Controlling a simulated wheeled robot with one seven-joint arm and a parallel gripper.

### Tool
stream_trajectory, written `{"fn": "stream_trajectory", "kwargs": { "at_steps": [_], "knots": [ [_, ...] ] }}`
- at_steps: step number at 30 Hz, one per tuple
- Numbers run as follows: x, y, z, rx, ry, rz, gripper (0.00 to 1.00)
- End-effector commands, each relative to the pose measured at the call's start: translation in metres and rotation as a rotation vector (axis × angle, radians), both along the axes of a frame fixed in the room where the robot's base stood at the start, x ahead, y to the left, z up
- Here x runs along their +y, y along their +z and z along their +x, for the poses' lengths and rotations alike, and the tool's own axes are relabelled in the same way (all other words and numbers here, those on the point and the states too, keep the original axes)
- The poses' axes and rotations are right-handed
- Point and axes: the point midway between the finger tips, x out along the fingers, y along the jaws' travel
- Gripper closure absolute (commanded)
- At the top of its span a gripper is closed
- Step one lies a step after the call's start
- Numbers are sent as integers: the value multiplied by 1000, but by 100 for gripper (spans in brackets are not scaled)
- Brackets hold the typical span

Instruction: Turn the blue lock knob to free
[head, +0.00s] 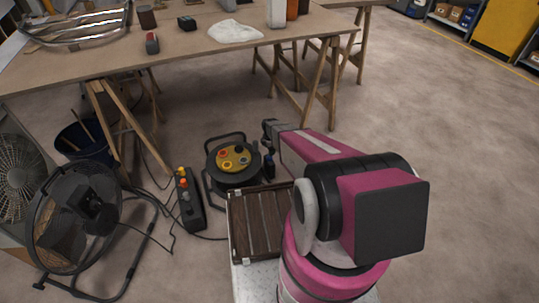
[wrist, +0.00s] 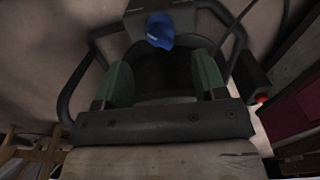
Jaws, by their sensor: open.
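The blue lock knob (wrist: 160,31) shows in the wrist view at the top middle, on a dark box-like mount of the cable reel. The reel (head: 232,159), with a yellow face and several coloured sockets, stands on the floor in the head view. My gripper (wrist: 163,66) is open, its two green-padded fingers wide apart with a dark part of the reel behind the gap. The knob appears beyond the fingertips, roughly centred between them, and I see no contact. In the head view my arm reaches to the reel's right side, and the knob cannot be clearly made out.
A black control box (head: 188,201) with coloured knobs and loose cables lies left of the reel. A floor fan (head: 75,215) stands further left. A trestle table (head: 180,48) is behind. Tubular handles (wrist: 240,35) flank the knob. Open floor lies at the right.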

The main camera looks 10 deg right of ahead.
Motion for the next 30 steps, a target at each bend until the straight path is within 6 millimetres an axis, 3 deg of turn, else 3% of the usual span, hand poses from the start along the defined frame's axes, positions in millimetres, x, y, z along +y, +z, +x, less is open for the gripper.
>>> {"fn": "stream_trajectory", "kwargs": {
  "at_steps": [3, 7, 24, 26, 30],
  "knots": [
    [0, 24, -1, -1, 0, 0, 36],
    [0, 36, -1, -1, 0, 0, 36],
    [0, 43, -2, 0, -10, 0, 36],
    [0, 51, -7, -1, -42, 0, 36],
    [0, 91, -34, -3, -219, 1, 36]
  ]
}}
